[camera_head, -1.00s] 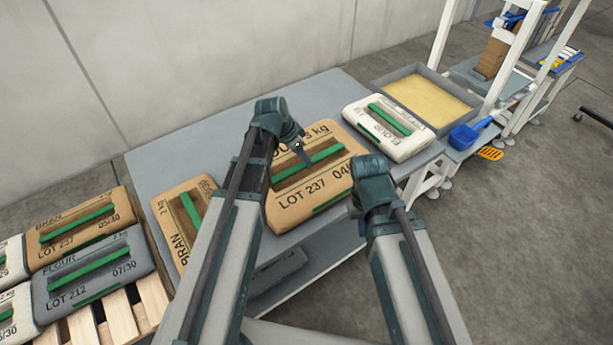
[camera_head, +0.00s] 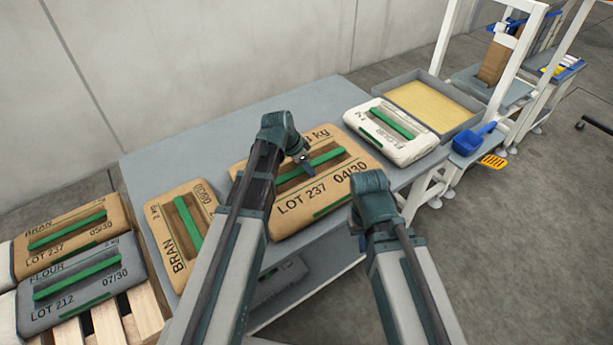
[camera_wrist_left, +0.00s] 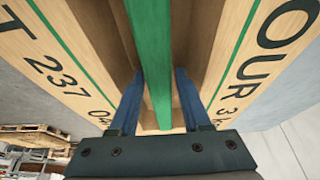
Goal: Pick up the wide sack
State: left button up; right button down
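The wide sack (camera_head: 310,205) is brown, marked LOT 237 04/30, and lies flat on the grey table. A green strip (camera_head: 328,157) runs across a recessed slot in its top. My left gripper (camera_head: 306,166) is over this strip. In the left wrist view its two blue fingers (camera_wrist_left: 158,78) stand apart, one on each side of the green strip (camera_wrist_left: 150,40), with gaps between. The sack (camera_wrist_left: 85,60) fills much of that view. My right wrist is at the sack's right front corner; its gripper fingers are hidden.
A smaller brown BRAN sack (camera_head: 165,224) lies left of the wide sack. A white flour sack (camera_head: 373,117) lies to its right, beside a grey tray (camera_head: 472,120) of yellow material. Other sacks lie on a pallet (camera_head: 147,312) at lower left. A blue scoop (camera_head: 466,141) is by the tray.

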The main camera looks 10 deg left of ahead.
pick_arm(q)
grip_shut()
jog(key=shift+r, duration=0.1)
dwell(1.2)
